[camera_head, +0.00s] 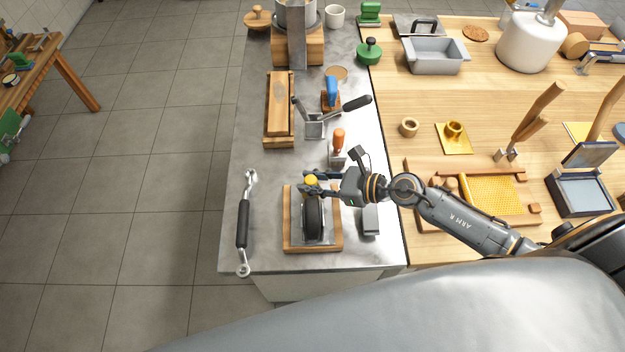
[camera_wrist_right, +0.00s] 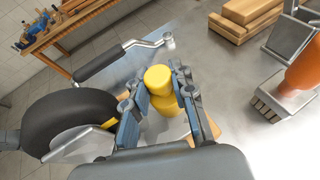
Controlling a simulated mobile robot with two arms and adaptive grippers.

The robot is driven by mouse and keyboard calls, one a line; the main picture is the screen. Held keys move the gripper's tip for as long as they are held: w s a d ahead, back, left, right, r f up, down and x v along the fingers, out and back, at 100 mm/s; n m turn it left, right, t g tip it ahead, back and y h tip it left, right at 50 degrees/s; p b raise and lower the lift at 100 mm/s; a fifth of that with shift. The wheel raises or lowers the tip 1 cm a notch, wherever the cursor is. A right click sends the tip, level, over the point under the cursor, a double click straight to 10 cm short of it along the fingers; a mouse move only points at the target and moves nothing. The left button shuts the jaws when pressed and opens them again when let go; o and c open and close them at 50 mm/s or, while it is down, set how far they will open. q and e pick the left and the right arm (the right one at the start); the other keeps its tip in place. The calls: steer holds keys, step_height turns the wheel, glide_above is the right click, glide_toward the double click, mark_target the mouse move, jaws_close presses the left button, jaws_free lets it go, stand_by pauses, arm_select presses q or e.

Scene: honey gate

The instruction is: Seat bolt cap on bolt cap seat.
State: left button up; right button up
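A small yellow cylindrical cap, seemingly the bolt cap (camera_head: 312,180), is between the fingers of my right gripper (camera_head: 314,182), just behind the top of a black wheel (camera_head: 313,218). In the right wrist view the cap (camera_wrist_right: 158,77) is upright, with the gripper's two fingers (camera_wrist_right: 160,88) close against its sides. A second yellow part (camera_wrist_right: 167,105) shows directly below it, partly hidden by the fingers. I cannot tell whether this is the seat or whether the two touch. The wheel (camera_wrist_right: 65,118) also shows at the left there. My left gripper is not in view.
The wheel stands on a wooden base (camera_head: 293,243) on the metal bench. A black-handled wrench-like tool (camera_head: 243,222) lies left of it, a grey block (camera_head: 370,220) right. An orange-handled brush (camera_head: 338,145) and a toggle clamp (camera_head: 316,124) stand behind.

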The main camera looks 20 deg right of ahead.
steer(key=shift+o, duration=1.1)
steer(key=shift+f, duration=0.1)
steer(key=shift+s+d, duration=0.2)
steer(key=shift+v, duration=1.55)
steer(key=o, duration=0.6)
steer(key=shift+w, duration=0.1)
steer(key=shift+a, duration=0.1)
